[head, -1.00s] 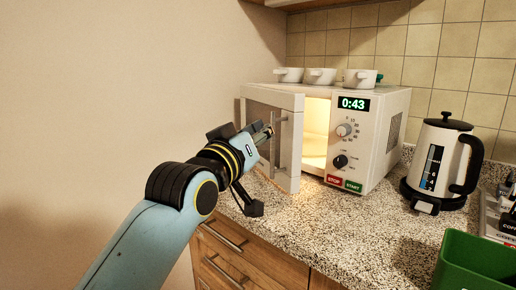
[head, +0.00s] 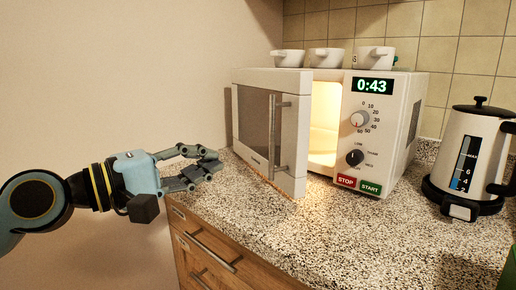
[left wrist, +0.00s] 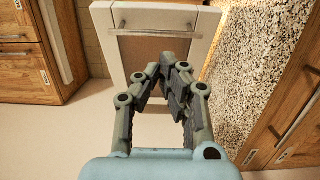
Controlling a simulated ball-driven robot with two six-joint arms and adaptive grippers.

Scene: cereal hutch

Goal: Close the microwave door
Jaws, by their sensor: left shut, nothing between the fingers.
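The white microwave (head: 396,125) stands on the counter with its lit inside showing. Its door (head: 299,95) is partly open, swung out on the left side, with a long upright handle (head: 273,135) on its outer face. My left gripper (head: 216,163) is shut and empty, left of the door and apart from it in the head view. In the left wrist view my left gripper (left wrist: 168,72) overlaps the lower part of the door (left wrist: 203,30) in the picture, with the handle (left wrist: 155,33) beyond the fingertips. My right gripper is not in view.
The granite counter (head: 330,235) is clear in front of the microwave. A white kettle (head: 470,155) stands to its right. White bowls (head: 327,57) sit on top of the microwave. Wooden drawers (head: 215,255) lie below the counter edge.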

